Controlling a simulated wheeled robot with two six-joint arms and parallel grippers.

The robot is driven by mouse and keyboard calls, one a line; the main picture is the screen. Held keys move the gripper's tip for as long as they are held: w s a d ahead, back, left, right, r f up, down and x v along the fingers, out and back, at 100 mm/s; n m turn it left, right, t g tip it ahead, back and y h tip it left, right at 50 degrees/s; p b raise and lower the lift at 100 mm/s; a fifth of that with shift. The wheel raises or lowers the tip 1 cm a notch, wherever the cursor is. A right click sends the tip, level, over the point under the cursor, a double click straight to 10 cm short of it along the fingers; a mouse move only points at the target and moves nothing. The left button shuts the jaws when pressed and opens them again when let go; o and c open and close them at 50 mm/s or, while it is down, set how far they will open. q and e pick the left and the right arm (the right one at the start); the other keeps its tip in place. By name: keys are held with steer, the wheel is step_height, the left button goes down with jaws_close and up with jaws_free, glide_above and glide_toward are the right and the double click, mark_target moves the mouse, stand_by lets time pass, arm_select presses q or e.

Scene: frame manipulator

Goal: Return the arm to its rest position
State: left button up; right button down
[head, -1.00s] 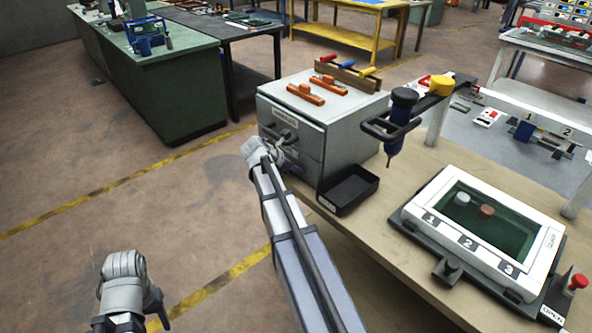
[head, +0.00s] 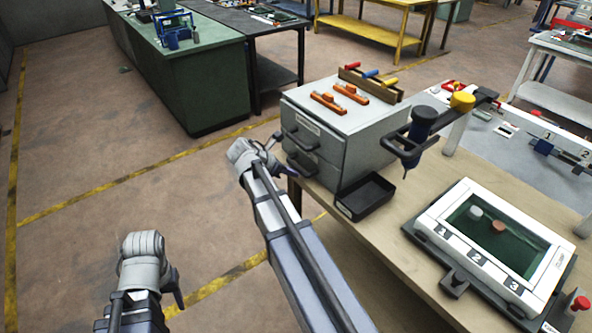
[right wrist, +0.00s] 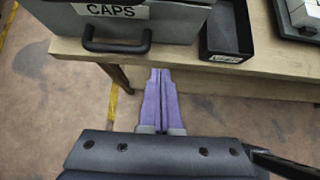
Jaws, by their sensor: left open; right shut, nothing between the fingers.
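My right arm reaches up from the bottom of the head view to beside the grey drawer cabinet (head: 345,135). Its gripper (right wrist: 160,72) is shut and empty in the right wrist view, with its purple fingers together. The fingertips overlap the table's front edge in that view, below the handle of the drawer labelled CAPS (right wrist: 117,42); I see no grip on the handle. My left gripper (head: 177,288) is low at the left of the head view, over open floor and away from the table. It is open, though its fingers are small and partly hidden.
The wooden table (head: 405,270) holds a black tray (head: 366,198), a framed panel numbered 1 to 3 (head: 465,246) and a hanging screwdriver (head: 418,135). Orange-handled pieces (head: 328,103) lie on the cabinet. A green bench (head: 195,85) stands behind. The floor at left is clear.

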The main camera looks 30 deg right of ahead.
stand_by(0.3)
steer(key=s+a+f+m+y, duration=0.2)
steer(key=s+a+m, duration=0.3)
steer(key=a, duration=0.6)
steer(key=s+a+f+m+y, duration=0.2)
steer(key=s+a+m, duration=0.3)
steer(key=a, duration=0.6)
steer(key=s+a+f+m+y, duration=0.2)
steer(key=s+a+m, duration=0.3)
steer(key=a, duration=0.7)
steer(key=s+y, duration=0.1)
steer(key=s, duration=0.1)
steer(key=shift+s+g+y, duration=0.35)
steer(key=shift+g+y, duration=0.05)
steer(key=shift+f, duration=0.1)
